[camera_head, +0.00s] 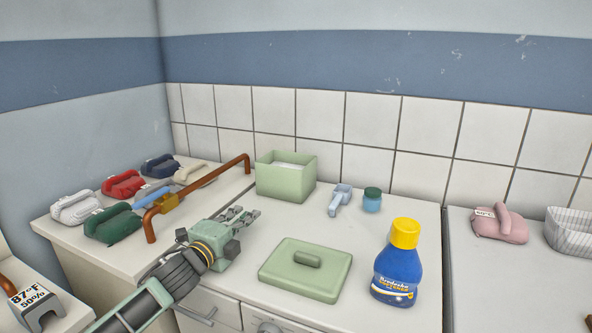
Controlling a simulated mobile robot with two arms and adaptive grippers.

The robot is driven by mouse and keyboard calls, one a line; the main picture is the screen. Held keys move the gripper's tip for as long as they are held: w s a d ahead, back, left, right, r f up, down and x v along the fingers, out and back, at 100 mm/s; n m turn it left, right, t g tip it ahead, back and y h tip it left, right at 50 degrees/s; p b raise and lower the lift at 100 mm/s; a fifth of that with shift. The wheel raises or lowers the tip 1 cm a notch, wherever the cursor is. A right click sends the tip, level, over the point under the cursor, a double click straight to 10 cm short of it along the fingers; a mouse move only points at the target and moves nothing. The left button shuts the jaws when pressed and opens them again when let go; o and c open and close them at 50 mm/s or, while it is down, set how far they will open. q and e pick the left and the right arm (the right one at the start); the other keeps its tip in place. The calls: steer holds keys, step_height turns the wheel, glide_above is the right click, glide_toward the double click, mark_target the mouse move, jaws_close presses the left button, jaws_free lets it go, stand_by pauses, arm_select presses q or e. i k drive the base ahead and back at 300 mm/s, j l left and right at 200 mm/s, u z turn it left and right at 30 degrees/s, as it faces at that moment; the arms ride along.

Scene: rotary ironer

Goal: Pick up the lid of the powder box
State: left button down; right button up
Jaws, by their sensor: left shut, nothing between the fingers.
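My left gripper (248,216) is to the left of and behind the lid, over the counter and apart from the lid. Its fingers are close together and hold nothing. My right gripper is not in view.
A blue bottle with a yellow cap (397,262) stands right of the lid. A light blue scoop (340,199) and a small jar (371,200) are behind it.

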mark_target(316, 272)
steer(key=k+j, duration=0.25)
steer(key=k, duration=0.2)
steer(key=k+j, duration=0.25)
steer(key=k, duration=0.15)
